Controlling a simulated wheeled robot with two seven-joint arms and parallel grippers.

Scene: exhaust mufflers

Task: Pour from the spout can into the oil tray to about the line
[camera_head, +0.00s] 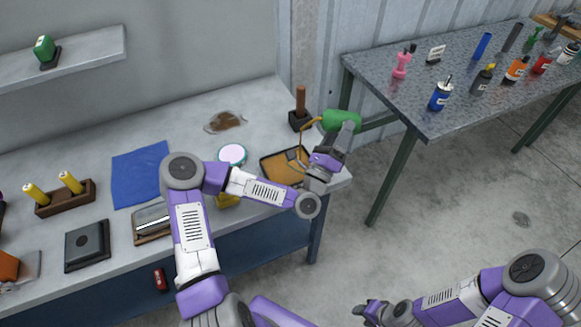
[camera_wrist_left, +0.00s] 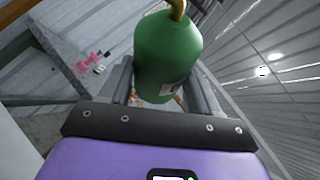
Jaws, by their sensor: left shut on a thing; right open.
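The green spout can (camera_head: 341,120) is held tilted, its orange-yellow spout (camera_head: 312,122) pointing left over the oil tray (camera_head: 263,168). A thin orange-brown stream (camera_head: 301,146) runs down from the spout tip into the tray. The dark-rimmed tray holds orange-brown oil; I cannot make out its line. My left gripper (camera_head: 346,134) is shut on the can, above and right of the tray. In the left wrist view the can (camera_wrist_left: 168,58) stands between both fingers. My left forearm hides part of the tray's front. My right gripper (camera_head: 364,309) is open, low in the head view, away from the bench.
A dark block with a wooden handle (camera_head: 300,104) stands just behind the tray. A white-topped round tin (camera_head: 232,153) and a blue cloth (camera_head: 141,174) lie to the left. A metal table (camera_head: 440,75) with several bottles is at the right.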

